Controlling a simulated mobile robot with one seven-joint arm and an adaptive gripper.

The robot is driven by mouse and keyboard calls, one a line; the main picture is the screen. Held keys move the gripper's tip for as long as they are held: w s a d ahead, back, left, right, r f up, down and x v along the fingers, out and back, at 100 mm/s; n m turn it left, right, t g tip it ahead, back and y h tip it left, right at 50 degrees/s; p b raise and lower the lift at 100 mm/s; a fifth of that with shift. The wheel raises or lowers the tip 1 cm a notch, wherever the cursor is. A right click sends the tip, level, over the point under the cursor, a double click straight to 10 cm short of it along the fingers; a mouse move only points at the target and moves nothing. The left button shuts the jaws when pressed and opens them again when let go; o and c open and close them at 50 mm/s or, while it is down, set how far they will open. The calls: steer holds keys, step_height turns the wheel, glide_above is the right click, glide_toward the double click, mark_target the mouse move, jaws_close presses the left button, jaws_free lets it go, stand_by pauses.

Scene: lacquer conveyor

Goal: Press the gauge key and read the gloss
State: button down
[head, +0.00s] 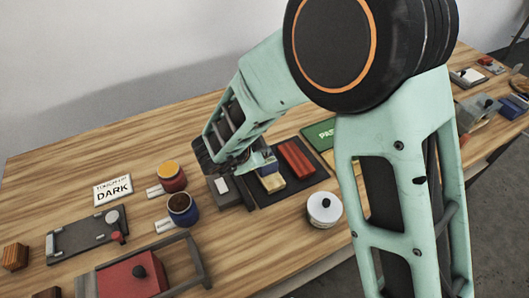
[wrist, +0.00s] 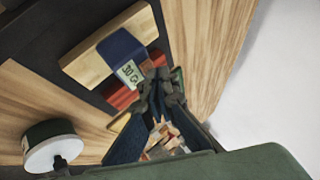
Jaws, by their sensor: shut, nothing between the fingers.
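The gauge is a dark blue block (wrist: 122,48) on a pale wooden piece (wrist: 88,66) in the wrist view. Its light display (wrist: 130,73) reads "30 G", with the rest hidden or unclear. In the head view the blue gauge (head: 266,168) and pale piece (head: 273,183) are partly behind my gripper (head: 262,164). My gripper also shows in the wrist view (wrist: 160,88), its fingers shut and empty, with the tips close to the display end of the gauge. I cannot tell whether they touch it or where the key is.
A red block (head: 296,158) lies beside the gauge on a dark mat (head: 318,174). A white lidded pot (head: 324,208) stands in front. A green "PAS…" sign (head: 320,134) is behind.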

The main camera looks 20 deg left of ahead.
steer(key=shift+r+p, duration=0.45)
steer(key=shift+r, duration=0.15)
steer(key=shift+r, duration=0.1)
step_height(320, 180, up, 5)
steer(key=p, duration=0.5)
steer(key=shift+w, duration=0.1)
stand_by(0.4)
